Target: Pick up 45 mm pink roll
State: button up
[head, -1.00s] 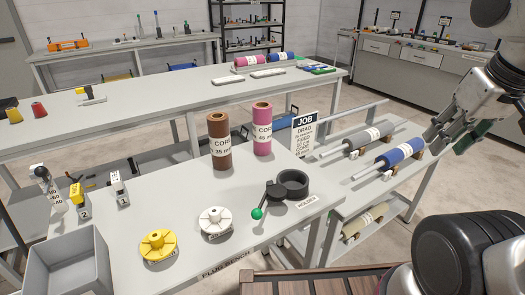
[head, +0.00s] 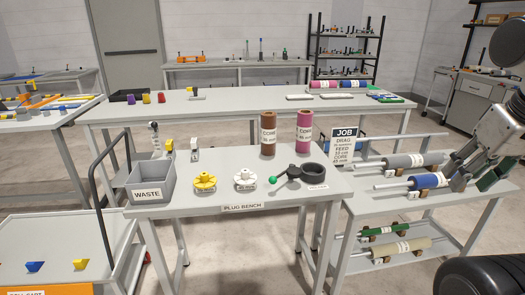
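The pink roll (head: 305,119) stands upright at the back of the plug bench (head: 300,205), right of a brown roll (head: 268,122). Its white label says CORE with a size that is too small to read surely. Another pink roll (head: 323,84) lies on its side on the long table behind. My gripper (head: 474,181) is at the right edge of the head view, close to the blue roll on the rack and well right of the upright pink roll. Whether its fingers are open cannot be made out.
The JOB sign (head: 345,146) stands just right of the pink roll. In front are a black ring holder (head: 313,173) with a green-knobbed lever, white (head: 245,179) and yellow (head: 204,182) plugs, and a grey WASTE bin (head: 150,181). A rack at right holds grey and blue (head: 428,180) rolls.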

aim_at(304, 120)
jog(key=k+l+u, duration=0.35)
jog(key=l+u, duration=0.1)
jog(key=l, duration=0.45)
jog(key=l+u, duration=0.15)
jog(key=l, duration=0.35)
jog(key=k+l+u, duration=0.1)
jog(key=l, duration=0.45)
jog(key=k+l+u, duration=0.15)
jog(key=l, duration=0.4)
jog(key=i+j, duration=0.25)
jog(key=i, duration=0.2)
jog(key=i+j, duration=0.25)
jog(key=i, duration=0.2)
jog(key=i+j, duration=0.3)
jog(key=i, duration=0.2)
jog(key=i+j, duration=0.25)
jog(key=i, duration=0.2)
